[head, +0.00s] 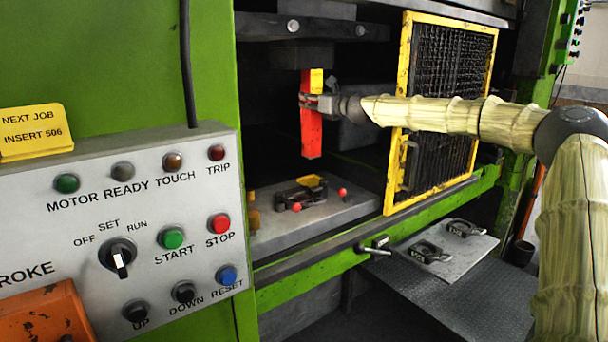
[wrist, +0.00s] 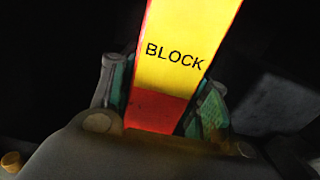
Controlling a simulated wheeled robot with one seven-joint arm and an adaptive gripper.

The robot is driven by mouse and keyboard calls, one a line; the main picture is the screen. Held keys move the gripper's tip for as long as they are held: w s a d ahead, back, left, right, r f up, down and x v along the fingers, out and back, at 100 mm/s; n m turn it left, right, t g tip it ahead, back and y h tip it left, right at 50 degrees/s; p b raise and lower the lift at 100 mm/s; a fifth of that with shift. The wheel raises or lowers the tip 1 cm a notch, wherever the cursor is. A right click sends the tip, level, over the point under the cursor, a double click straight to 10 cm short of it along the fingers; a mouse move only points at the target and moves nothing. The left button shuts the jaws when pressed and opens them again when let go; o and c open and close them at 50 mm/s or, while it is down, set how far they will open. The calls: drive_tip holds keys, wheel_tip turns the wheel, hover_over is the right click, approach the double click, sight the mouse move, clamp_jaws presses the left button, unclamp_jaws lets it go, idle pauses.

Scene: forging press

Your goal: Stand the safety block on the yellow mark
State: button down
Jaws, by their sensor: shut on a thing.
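The safety block (head: 311,132) is a tall red bar with a yellow top part, held upright in the press opening. Its yellow face with the word BLOCK (wrist: 178,50) fills the middle of the wrist view. My gripper (head: 308,101) is shut on the block at its upper part, with a finger on each side in the wrist view (wrist: 160,110). The block's lower end hangs in the air above the press bed (head: 335,213). A small yellow patch (head: 311,181), perhaps the yellow mark, shows on the bed behind a dark clamp-like fitting.
The dark fitting (head: 298,197) with red knobs sits on the bed. A yellow-framed mesh guard (head: 404,80) stands open to the right, close by my arm. A grey control panel (head: 120,215) fills the left front. A plate with handles (head: 437,255) lies on the lower step.

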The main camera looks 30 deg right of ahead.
sight(316, 129)
drive_tip(key=shift+d+f+p, duration=0.15)
drive_tip(key=shift+f+p, duration=0.4)
drive_tip(key=shift+f, duration=0.85)
drive_tip(key=shift+d+f+p, duration=0.15)
drive_tip(key=shift+f+p, duration=0.4)
drive_tip(key=shift+f, duration=0.85)
drive_tip(key=shift+s+f+p, duration=0.15)
drive_tip(key=shift+f+p, duration=0.25)
drive_tip(key=shift+f, duration=0.25)
drive_tip(key=shift+w+f+p, duration=0.2)
drive_tip(key=shift+f+p, duration=0.15)
drive_tip(key=shift+f, duration=0.8)
drive_tip(key=shift+s+f, duration=0.1)
drive_tip(key=shift+a+f, duration=0.1)
drive_tip(key=c, duration=0.7)
unclamp_jaws()
drive_tip(key=shift+s+a, duration=0.1)
drive_tip(key=shift+a, duration=0.05)
drive_tip(key=shift+a, duration=0.15)
